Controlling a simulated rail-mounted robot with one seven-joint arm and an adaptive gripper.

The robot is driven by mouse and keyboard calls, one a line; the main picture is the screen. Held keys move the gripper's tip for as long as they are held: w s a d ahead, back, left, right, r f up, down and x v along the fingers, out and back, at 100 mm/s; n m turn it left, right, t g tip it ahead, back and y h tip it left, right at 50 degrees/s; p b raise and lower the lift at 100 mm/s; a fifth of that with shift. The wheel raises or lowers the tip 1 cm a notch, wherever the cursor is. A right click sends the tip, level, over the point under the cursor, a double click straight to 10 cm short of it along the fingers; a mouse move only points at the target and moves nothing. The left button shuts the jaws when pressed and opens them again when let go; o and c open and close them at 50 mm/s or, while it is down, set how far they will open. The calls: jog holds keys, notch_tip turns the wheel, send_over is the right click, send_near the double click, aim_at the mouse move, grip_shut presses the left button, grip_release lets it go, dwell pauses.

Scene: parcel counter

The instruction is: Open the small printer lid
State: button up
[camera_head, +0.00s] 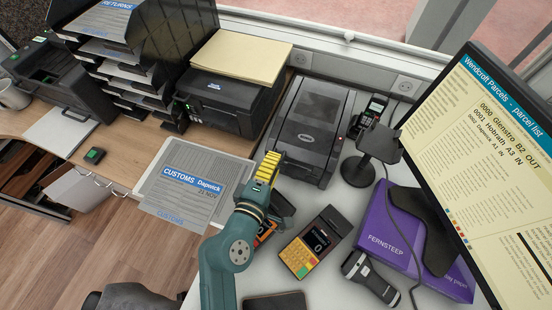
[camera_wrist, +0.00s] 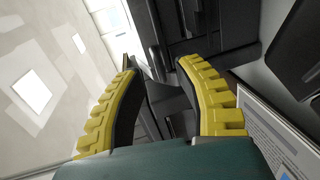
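A dark grey desktop machine with a flat, glossy lid (camera_head: 314,110) stands in the middle of the counter in the head view; its lid looks shut. It looks like the small printer. A black printer (camera_head: 225,95) with cream paper on top stands to its left. My gripper (camera_head: 268,168) is at the near left corner of the grey machine, and its yellow-padded fingers point toward the machines. In the wrist view the fingers of my gripper (camera_wrist: 158,68) are apart with no object held. A dark machine body (camera_wrist: 215,45) is beyond them; I cannot tell which machine.
A customs sheet (camera_head: 190,185) lies left of my gripper. A payment terminal (camera_head: 314,243), a scanner (camera_head: 368,279), a purple box (camera_head: 392,232), a black stand (camera_head: 374,150) and a monitor (camera_head: 490,140) crowd the right. A tray stack (camera_head: 130,85) stands at the back left.

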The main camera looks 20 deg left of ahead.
jog(key=shift+x, duration=1.15)
jog(key=shift+f, duration=0.1)
grip_shut()
